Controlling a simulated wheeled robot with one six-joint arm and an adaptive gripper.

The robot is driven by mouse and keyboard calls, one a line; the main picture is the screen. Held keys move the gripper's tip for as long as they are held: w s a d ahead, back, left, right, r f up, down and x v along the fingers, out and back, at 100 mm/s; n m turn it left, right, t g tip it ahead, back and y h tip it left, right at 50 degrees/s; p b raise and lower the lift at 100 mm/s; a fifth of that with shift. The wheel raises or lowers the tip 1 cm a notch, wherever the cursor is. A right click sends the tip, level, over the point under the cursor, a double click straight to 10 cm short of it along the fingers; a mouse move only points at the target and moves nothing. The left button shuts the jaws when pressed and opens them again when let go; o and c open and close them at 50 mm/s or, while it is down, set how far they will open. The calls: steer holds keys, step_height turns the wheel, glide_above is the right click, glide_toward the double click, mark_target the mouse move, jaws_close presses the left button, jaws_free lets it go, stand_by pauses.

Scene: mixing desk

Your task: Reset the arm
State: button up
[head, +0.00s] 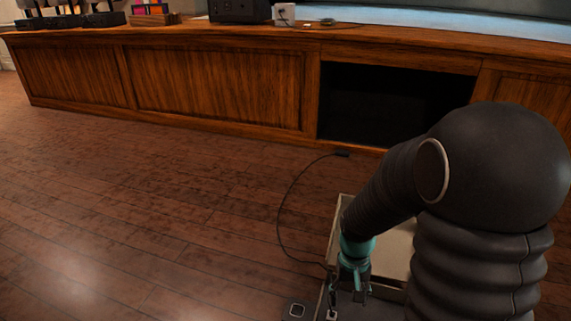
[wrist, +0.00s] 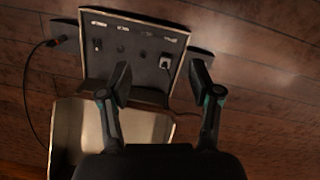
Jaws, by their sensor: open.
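My arm reaches down at the right of the head view, with my gripper (head: 356,292) low at its end. My arm hides part of the tray and panel there.
A long wooden desk (head: 220,85) runs across the back, with a dark open bay (head: 390,105). A black box (head: 240,10) and a small white box (head: 284,13) stand on it. A thin black cable (head: 281,215) curves over the floor. The wooden floor at left is clear.

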steer(key=s+r+t+p, duration=0.2)
steer(key=s+r, duration=0.2)
steer(key=r, duration=0.6)
steer(key=s+r+t+p, duration=0.2)
steer(key=s+r+p, duration=0.1)
steer(key=r, duration=0.7)
steer(key=s+r+t+p, duration=0.2)
steer(key=s+r, duration=0.3)
steer(key=r, duration=0.6)
steer(key=shift+d+n+t+p, duration=0.15)
steer(key=shift+n+t+p, duration=0.2)
steer(key=shift+t, duration=0.25)
steer(key=shift+r, duration=0.1)
